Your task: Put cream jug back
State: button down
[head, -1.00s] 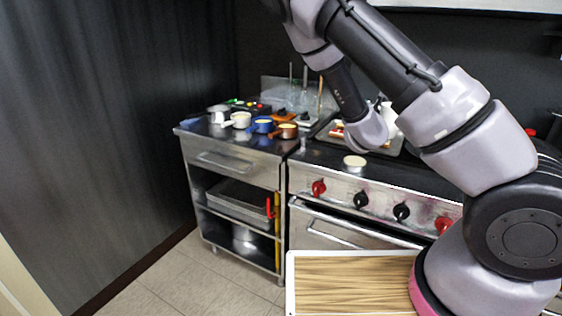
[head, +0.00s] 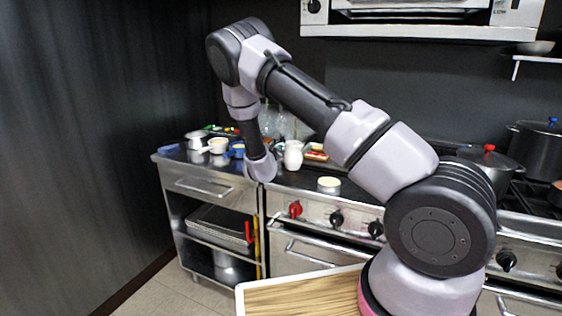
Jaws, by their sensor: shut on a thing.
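The white cream jug (head: 293,156) is upright over the worktop, just right of the end of my arm. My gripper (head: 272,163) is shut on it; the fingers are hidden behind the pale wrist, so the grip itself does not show. I cannot tell whether the jug's base is touching the surface or a little above it. A small round cream-coloured thing (head: 329,184) sits near the front edge of the range top, right of and nearer than the jug.
A tray with food (head: 316,153) lies behind the jug, to its right. White (head: 218,146) and blue (head: 237,149) small pans stand left of my wrist on the steel cabinet (head: 205,188). Large pots (head: 488,165) stand on the right. A wooden board (head: 300,295) is in front.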

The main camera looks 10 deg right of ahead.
jog(key=shift+d+f, duration=0.1)
jog(key=shift+f, duration=2.25)
jog(key=c, duration=0.9)
grip_release()
jog(key=shift+f, duration=0.15)
